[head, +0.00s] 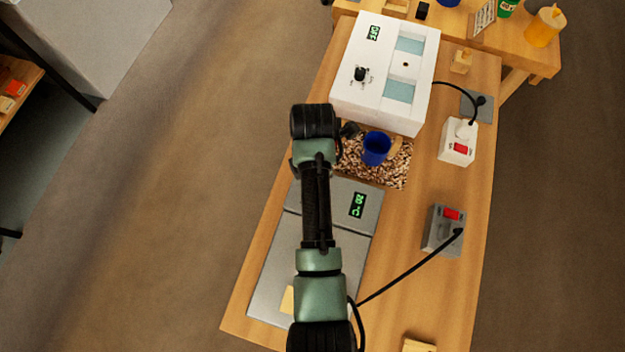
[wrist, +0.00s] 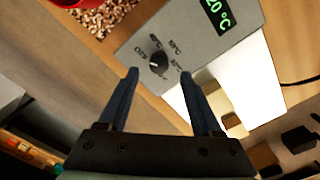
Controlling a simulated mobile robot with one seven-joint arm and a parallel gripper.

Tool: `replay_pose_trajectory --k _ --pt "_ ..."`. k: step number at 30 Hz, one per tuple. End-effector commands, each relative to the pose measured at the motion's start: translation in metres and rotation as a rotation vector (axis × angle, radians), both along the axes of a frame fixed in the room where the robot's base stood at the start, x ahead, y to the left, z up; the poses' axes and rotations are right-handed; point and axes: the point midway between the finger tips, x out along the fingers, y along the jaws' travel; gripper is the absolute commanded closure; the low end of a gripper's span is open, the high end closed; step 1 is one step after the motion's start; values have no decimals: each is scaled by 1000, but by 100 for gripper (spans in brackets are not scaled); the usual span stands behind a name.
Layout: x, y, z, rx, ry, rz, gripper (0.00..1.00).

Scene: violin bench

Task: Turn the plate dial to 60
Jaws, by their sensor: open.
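The plate dial (wrist: 158,62) is a round black knob on the grey control panel (wrist: 140,47) of the plate, with printed marks around it. Its pale pointer seems to face the OFF mark on the left, but it is small. The green display (wrist: 217,17) reads 20 °C. My gripper (wrist: 159,75) is open and empty, with its two dark fingertips either side of and just below the dial in the wrist view. I cannot tell whether they touch the panel. In the head view the grey plate (head: 263,277) and its display (head: 357,204) show; my arm hides the dial.
A wood-chip tray (head: 398,172) with a blue cup (head: 376,148) lies beyond the plate. A white box (head: 411,46) with its own knob stands behind it. A grey switch box (head: 443,231) and a white switch box (head: 457,142) sit at right, with cables across the bench.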

Motion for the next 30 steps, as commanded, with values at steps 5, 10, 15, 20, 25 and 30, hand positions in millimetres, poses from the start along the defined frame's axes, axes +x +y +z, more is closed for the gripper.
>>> replay_pose_trajectory --k 5,10,15,20,25,30 --pt "0 0 -29 -1 2 1 34" --pt "0 0 -42 0 -1 0 34" --pt "0 0 -45 0 -2 0 34" --pt "0 0 -45 0 -2 0 34" --pt "0 0 -45 0 -2 0 64" --pt "0 0 -45 0 -1 0 95"
